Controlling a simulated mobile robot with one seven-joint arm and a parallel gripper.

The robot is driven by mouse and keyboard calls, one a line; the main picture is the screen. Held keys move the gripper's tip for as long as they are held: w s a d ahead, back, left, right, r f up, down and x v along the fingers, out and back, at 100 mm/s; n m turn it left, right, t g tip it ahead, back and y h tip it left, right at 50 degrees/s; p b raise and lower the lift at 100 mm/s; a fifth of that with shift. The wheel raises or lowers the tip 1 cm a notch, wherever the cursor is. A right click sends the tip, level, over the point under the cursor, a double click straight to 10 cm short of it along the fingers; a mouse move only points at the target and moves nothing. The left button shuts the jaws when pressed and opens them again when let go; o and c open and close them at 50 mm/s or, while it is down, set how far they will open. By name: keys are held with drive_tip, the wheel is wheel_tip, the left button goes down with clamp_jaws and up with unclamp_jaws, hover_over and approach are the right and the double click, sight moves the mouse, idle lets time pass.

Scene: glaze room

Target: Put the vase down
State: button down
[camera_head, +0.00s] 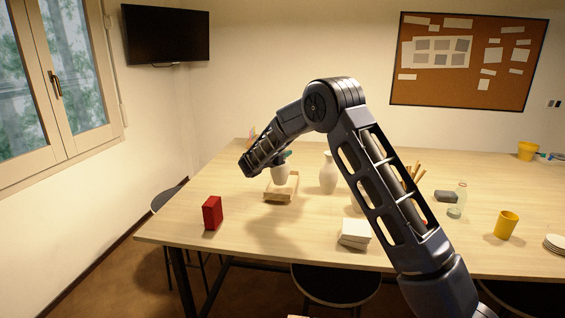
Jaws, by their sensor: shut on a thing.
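My gripper (283,160) is at the end of my arm, pointing down over the left-middle part of the table. It is shut on a small pale vase (281,174), gripping it near the top. The vase looks upright over a shallow wooden tray (283,201). I cannot tell whether its base touches the tray or hangs just above it. The fingers are small and partly hidden by my wrist.
A taller white vase (328,175) stands close on the right of the tray. A red box (212,213) is at the front left, a white block-shaped stack (355,234) at the front. The table (270,232) is clear in front of the tray.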

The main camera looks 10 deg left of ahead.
drive_tip(key=shift+f, duration=2.15)
drive_tip(key=c, duration=0.8)
unclamp_jaws()
drive_tip(key=shift+c, duration=0.2)
drive_tip(key=v, duration=1.2)
